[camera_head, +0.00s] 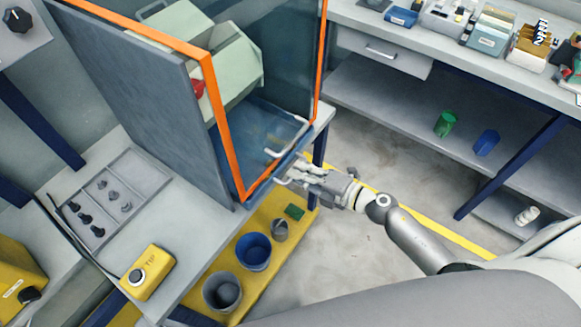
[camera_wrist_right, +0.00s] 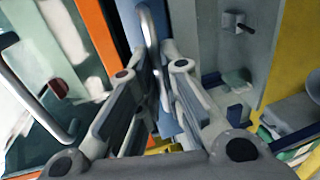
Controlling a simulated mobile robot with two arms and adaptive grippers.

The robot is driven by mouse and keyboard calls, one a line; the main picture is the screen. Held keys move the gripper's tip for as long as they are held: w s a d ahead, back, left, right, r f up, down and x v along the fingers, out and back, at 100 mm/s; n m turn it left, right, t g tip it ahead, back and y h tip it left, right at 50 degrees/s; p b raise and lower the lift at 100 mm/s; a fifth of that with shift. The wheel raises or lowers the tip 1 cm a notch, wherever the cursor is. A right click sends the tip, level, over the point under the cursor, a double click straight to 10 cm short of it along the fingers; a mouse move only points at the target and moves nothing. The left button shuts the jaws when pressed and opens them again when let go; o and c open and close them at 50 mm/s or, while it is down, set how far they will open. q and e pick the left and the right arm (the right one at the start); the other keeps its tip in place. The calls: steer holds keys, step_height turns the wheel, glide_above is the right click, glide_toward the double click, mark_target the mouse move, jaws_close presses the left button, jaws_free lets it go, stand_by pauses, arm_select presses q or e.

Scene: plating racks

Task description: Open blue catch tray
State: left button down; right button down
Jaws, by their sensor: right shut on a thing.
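The blue catch tray shows in the wrist view as a narrow blue front (camera_wrist_right: 130,22) with a curved metal handle (camera_wrist_right: 149,42). It sits low at the base of the orange-framed cabinet (camera_head: 224,130). My right gripper (camera_head: 288,178) is at the cabinet's lower front corner, with its fingers shut on the tray handle. In the wrist view its two fingers (camera_wrist_right: 160,75) close around the handle from both sides. The tray's inside is hidden, and I cannot tell how far it is out. My left gripper is not in view.
Another metal handle (camera_head: 291,138), on the clear door, is just above my gripper. A yellow shelf (camera_head: 210,290) below holds a blue bucket (camera_head: 253,251) and grey containers. A yellow-topped button box (camera_head: 147,272) stands on the left bench. The floor to the right is open.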

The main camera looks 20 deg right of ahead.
steer(key=f+b+v, duration=0.1)
steer(key=f+v, duration=0.2)
steer(key=v, duration=1)
steer(key=shift+s+d, duration=0.3)
steer(key=shift+s, duration=0.15)
steer(key=c, duration=1.8)
jaws_free()
steer(key=shift+c, duration=0.2)
steer(key=shift+r, duration=0.1)
steer(key=v, duration=1.2)
